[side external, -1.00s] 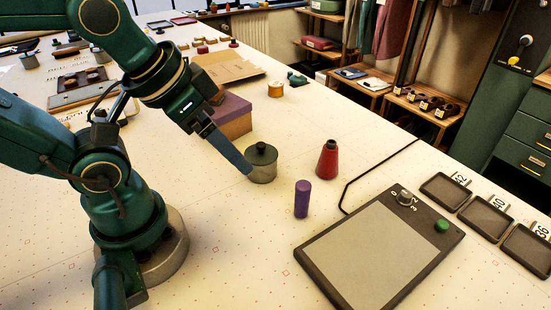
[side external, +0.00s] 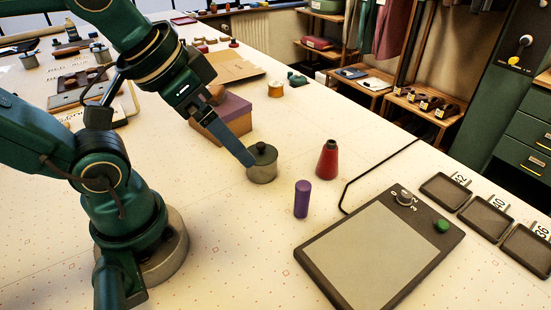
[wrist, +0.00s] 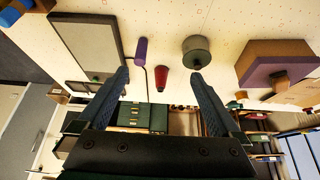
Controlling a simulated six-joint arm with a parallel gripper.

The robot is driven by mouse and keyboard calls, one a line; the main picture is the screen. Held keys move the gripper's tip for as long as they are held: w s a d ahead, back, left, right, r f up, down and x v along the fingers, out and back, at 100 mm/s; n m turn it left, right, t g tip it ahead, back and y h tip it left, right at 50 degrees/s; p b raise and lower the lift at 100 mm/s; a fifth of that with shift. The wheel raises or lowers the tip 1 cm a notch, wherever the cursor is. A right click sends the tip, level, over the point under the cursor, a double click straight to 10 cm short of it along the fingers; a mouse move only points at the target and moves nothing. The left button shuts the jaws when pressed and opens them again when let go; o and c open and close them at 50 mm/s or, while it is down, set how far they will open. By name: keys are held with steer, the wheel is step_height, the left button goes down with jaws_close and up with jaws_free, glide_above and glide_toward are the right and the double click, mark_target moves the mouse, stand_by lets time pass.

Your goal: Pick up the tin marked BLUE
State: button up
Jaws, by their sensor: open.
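A dark metal tin (side external: 262,168) with a knobbed lid stands upright on the table in the side view. I can read no marking on it. It also shows in the wrist view (wrist: 196,50), near the tip of the right-hand finger. My gripper (side external: 251,161) slants down toward the tin, its fingertips overlapping the tin's left edge in the side view; I cannot tell whether they touch. In the wrist view my gripper (wrist: 160,77) has its fingers wide apart with nothing held between them.
A red cone (side external: 328,160) and a purple cylinder (side external: 302,199) stand right of the tin. A purple-topped box (side external: 232,108) is behind my gripper. A dark-framed panel (side external: 375,255) lies at the front right. More small tins (side external: 29,61) stand at the far left.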

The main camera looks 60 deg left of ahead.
mark_target(256, 165)
steer(key=s+a+f+m+g+y, duration=0.2)
steer(key=a+m+y, duration=0.3)
steer(key=m, duration=0.8)
steer(key=w+r+m+t+y, duration=0.45)
steer(key=w+m+t, duration=0.2)
steer(key=m, duration=0.75)
steer(key=shift+m+h, duration=0.35)
steer(key=shift+m, duration=0.25)
steer(key=f, duration=1.4)
steer(key=shift+w+d+f, duration=0.3)
steer(key=shift+d+f, duration=0.05)
steer(key=shift+f, duration=0.5)
steer(key=shift+t, duration=0.25)
steer(key=shift+f+x, duration=0.1)
steer(key=shift+x, duration=2.9)
steer(key=shift+f+x, duration=0.15)
steer(key=shift+x, duration=2.85)
steer(key=shift+s, duration=0.1)
